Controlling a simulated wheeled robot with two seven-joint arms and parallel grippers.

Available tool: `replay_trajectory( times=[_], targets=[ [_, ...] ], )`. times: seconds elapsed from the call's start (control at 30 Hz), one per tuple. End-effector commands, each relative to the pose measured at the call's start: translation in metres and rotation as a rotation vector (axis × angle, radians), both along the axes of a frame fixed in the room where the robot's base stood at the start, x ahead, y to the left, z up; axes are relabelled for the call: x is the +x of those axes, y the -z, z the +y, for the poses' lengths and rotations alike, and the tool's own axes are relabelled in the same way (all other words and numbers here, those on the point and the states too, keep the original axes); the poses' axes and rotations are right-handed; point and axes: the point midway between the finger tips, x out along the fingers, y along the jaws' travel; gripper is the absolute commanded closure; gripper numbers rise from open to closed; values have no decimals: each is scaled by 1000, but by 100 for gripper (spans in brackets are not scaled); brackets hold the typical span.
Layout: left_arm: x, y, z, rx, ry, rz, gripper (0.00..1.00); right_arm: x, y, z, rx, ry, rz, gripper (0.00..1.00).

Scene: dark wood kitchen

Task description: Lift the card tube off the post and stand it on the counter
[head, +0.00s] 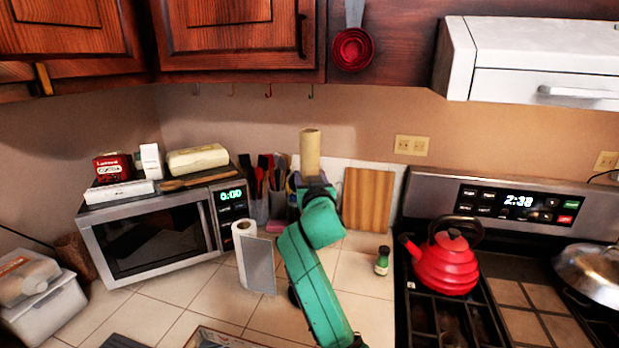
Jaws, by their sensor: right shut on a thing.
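The tan card tube (310,152) stands upright above my right wrist, in front of the back wall. My right gripper (312,185) is shut on its lower part. The green wrist hides most of the fingers and the tube's lower end. I cannot make out the post, so I cannot tell whether the tube is still around it. The tiled counter (205,290) lies below. My left gripper is not in view.
A white paper roll (243,238) and a grey panel (258,265) stand left of my arm. A microwave (150,240) is further left. A small green bottle (382,262), wooden board (367,198) and red kettle (446,265) are to the right.

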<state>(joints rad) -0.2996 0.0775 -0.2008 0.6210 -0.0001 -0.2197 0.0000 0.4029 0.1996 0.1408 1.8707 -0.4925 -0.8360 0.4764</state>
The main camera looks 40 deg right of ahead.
Motion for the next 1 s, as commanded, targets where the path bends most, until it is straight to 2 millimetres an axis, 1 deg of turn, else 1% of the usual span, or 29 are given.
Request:
replay_trajectory(
  times=[0.03, 0.17, 0.2, 0.37, 0.43, 0.53, 0.6, 0.67, 0.7, 0.77, 0.83, 0.93, 1.0],
  targets=[
    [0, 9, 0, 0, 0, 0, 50, 0, 14, 0, 2, 0, 6, 92],
    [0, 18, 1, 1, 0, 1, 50, 0, 29, 0, 1, 1, 8, 92],
    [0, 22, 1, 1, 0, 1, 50, 0, 35, 0, 3, 0, 9, 99],
    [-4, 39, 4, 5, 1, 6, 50, 1, 65, 0, 8, 1, 18, 100],
    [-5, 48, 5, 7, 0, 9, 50, 1, 81, 0, 11, 2, 20, 100],
    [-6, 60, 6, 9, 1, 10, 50, 1, 98, 0, 9, 1, 18, 100],
    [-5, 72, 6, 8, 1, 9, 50, 0, 115, 0, 7, 1, 15, 100],
    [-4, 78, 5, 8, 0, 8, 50, 0, 123, 0, 6, 1, 14, 100],
    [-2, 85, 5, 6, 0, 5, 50, 0, 132, 0, 6, 1, 13, 100],
    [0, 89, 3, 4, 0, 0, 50, 0, 139, 0, 4, 1, 10, 100],
    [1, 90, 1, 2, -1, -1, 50, 0, 141, 0, 4, 1, 8, 100],
    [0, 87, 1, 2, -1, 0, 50, 0, 138, 0, 3, 1, 6, 100],
    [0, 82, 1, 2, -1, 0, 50, 0, 132, 0, 2, 0, 5, 100]
  ],
)
